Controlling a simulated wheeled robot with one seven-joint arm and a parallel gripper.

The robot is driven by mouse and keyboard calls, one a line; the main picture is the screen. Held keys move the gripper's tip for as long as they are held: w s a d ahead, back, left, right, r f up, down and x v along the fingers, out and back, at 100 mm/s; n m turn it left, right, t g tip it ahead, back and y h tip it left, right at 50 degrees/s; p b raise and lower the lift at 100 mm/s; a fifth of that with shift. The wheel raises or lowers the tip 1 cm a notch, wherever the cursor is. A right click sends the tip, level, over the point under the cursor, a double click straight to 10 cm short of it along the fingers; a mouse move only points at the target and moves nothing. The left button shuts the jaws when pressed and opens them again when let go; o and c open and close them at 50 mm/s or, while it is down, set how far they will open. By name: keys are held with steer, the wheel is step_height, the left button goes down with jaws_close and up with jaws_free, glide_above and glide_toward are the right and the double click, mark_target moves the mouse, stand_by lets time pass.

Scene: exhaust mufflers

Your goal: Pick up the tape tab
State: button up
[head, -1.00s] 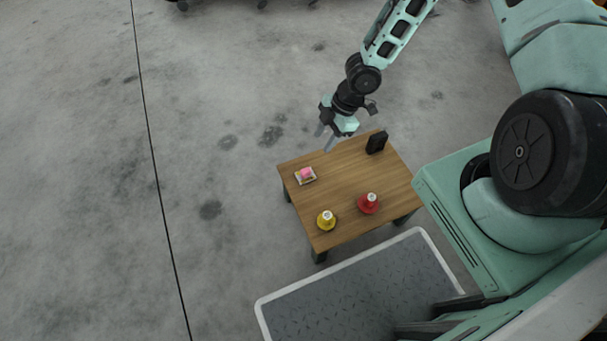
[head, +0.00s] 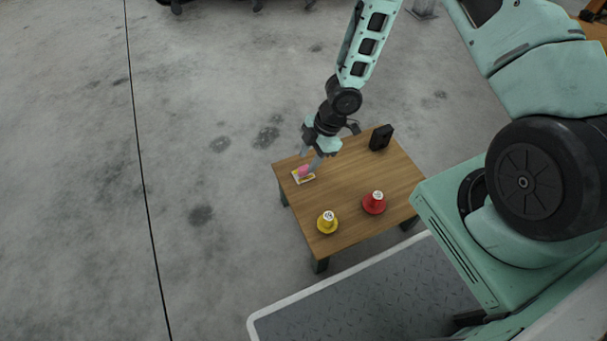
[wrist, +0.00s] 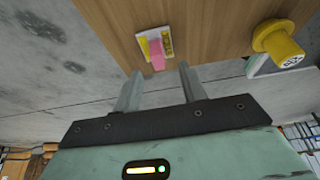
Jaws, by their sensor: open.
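The tape tab looks like a pink piece (head: 303,170) on a small white and yellow card (head: 297,180) near the table's left edge. In the wrist view the pink tab (wrist: 157,55) stands out from the card (wrist: 143,47), ahead of my fingertips. My gripper (head: 310,161) is open, its fingers pointing down at the tab and partly covering it in the head view. In the wrist view the gripper (wrist: 160,76) has the tab's near end about level with the gap between its fingertips. Whether the fingers straddle the tab, I cannot tell.
The wooden table (head: 345,185) also holds a yellow knobbed piece (head: 327,222), a red one (head: 374,203) and a black block (head: 381,137) at the back right. The middle of the tabletop is clear. A grey platform (head: 370,300) lies in front of the table.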

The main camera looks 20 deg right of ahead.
mark_target(304, 168)
steer(key=b+x, duration=0.4)
steer(key=x, duration=0.1)
steer(key=shift+w+d+f, duration=0.1)
steer(key=shift+d, duration=0.05)
jaws_close()
